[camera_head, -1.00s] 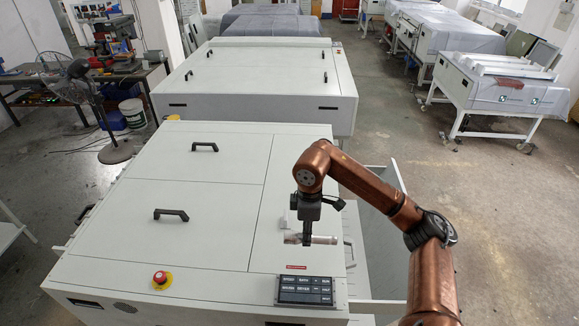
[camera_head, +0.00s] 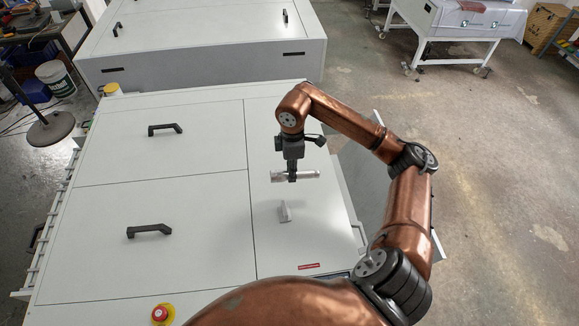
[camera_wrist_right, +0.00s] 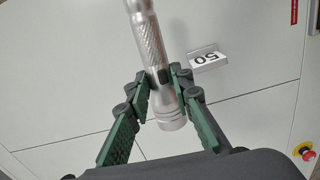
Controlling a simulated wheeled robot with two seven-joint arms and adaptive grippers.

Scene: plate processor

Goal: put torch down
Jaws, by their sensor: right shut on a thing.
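My right gripper (camera_head: 291,174) is shut on the torch (camera_head: 309,175), a silver metal cylinder held roughly level above the machine's white top. In the right wrist view the gripper (camera_wrist_right: 165,82) has its green-padded fingers on either side of the torch (camera_wrist_right: 150,40), near its wider end. The knurled body runs up out of that picture. The torch appears clear of the top, though the exact gap is hard to tell. My left gripper is not in view.
Black handles (camera_head: 150,231) and a red emergency button (camera_head: 161,313) stick up. The top around the stand is otherwise clear.

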